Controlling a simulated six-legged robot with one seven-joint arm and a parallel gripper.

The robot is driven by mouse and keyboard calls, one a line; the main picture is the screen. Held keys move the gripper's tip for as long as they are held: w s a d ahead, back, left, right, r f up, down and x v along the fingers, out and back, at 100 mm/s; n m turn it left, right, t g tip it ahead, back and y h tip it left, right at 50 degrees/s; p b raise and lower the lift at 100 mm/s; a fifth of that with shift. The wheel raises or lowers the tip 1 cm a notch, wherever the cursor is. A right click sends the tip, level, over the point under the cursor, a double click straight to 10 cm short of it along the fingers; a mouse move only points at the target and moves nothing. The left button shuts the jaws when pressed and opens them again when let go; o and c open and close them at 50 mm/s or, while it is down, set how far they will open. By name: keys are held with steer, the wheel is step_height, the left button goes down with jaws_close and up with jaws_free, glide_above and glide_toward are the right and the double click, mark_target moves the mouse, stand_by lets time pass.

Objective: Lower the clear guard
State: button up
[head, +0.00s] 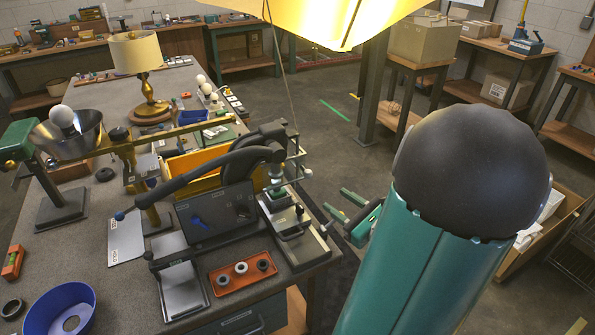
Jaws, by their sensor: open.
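A dark press (262,150) stands at the near right corner of the grey bench, its long lever reaching left to a blue knob. A thin, pale-edged frame (293,158) at the right of the press head looks like the clear guard. Its see-through pane is hard to make out, and I cannot tell its exact tilt. My gripper (341,205) is to the right of the press, just off the bench edge. Its two green fingers are apart, point left towards the press and hold nothing visible. My teal arm hides part of the wrist.
On the bench are a dark panel (215,211), an orange tray (242,273) with several rings, a blue ring-shaped bowl (62,308) and a brass lamp (144,75). A yellow shape hangs at the top. Floor right of the bench is open; a cardboard box (545,235) stands at far right.

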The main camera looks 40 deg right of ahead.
mark_target(308, 175)
steer(key=shift+m+h, duration=0.3)
steer(key=w, duration=0.4)
steer(key=w+d, duration=0.1)
steer(key=w, duration=0.3)
steer(key=w+d, duration=0.1)
steer(key=w, duration=0.4)
steer(key=shift+w+d, duration=0.1)
steer(key=shift+d, duration=0.1)
steer(key=shift+f, duration=0.1)
jaws_close()
